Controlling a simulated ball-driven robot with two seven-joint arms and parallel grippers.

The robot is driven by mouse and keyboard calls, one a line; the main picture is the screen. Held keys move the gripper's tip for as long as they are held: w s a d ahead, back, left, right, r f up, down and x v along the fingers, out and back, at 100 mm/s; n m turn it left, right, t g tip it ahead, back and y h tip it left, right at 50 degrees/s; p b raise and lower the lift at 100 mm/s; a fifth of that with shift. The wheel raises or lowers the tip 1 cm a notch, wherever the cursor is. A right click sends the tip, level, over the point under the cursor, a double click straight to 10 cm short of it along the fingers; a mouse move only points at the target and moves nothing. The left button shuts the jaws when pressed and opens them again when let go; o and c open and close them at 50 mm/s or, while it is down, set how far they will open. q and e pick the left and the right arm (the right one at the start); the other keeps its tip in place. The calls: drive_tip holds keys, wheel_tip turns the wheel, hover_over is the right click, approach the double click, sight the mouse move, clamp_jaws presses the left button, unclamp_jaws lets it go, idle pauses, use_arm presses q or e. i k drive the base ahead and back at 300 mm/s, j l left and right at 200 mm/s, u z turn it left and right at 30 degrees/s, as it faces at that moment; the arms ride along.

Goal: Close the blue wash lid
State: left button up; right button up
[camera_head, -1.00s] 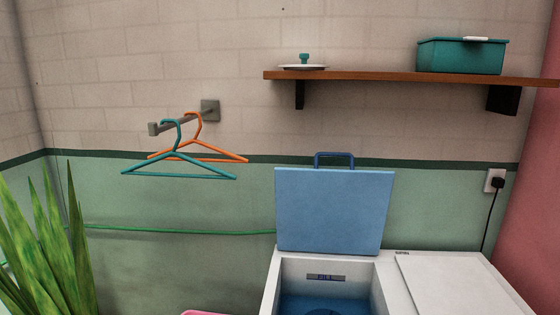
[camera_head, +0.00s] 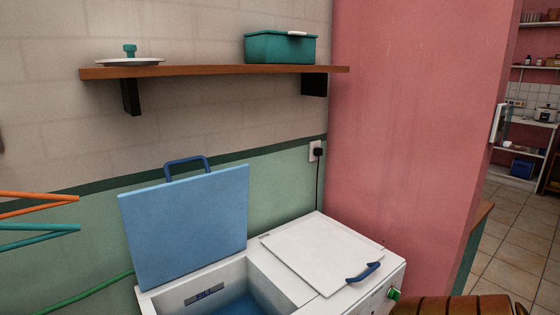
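The blue wash lid (camera_head: 188,222) stands open, nearly upright, at the back of the left compartment of the white washing machine (camera_head: 282,290). A dark blue handle (camera_head: 187,164) sits on the lid's top edge. Below the lid the wash tub (camera_head: 228,304) is uncovered, with a blue inside, and is cut off by the bottom of the view. Neither of my grippers shows in the view.
A white lid (camera_head: 322,250) with a blue handle lies shut on the machine's right side. A wooden shelf (camera_head: 215,72) above holds a teal box (camera_head: 281,48). Hangers (camera_head: 38,228) stick in at the left. A brown slatted seat or stool (camera_head: 450,306) stands at the bottom right. A tiled floor (camera_head: 505,250) shows beyond the pink wall.

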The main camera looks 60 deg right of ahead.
sight(173, 230)
drive_tip(key=z, duration=1.2)
